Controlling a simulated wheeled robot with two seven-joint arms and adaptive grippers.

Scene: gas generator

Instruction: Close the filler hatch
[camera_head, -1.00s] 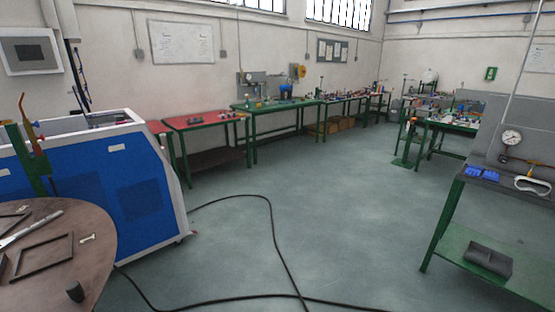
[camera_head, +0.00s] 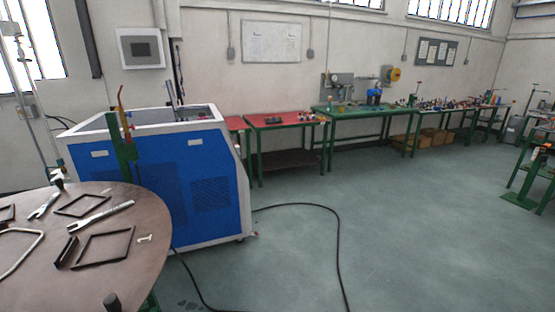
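A blue and white generator cabinet (camera_head: 205,190) stands left of the middle, behind a round table. Its top (camera_head: 160,118) has a white rim around a recessed opening, with a dark thin upright part (camera_head: 173,92) rising at the back. I cannot tell whether that part is the filler hatch. Neither of my grippers is in view.
The round brown table (camera_head: 150,215) at the front left holds metal frames and tools. A green stand (camera_head: 122,150) rises between it and the cabinet. A black cable (camera_head: 335,235) lies on the floor. Workbenches (camera_head: 285,122) line the back wall. The middle floor is clear.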

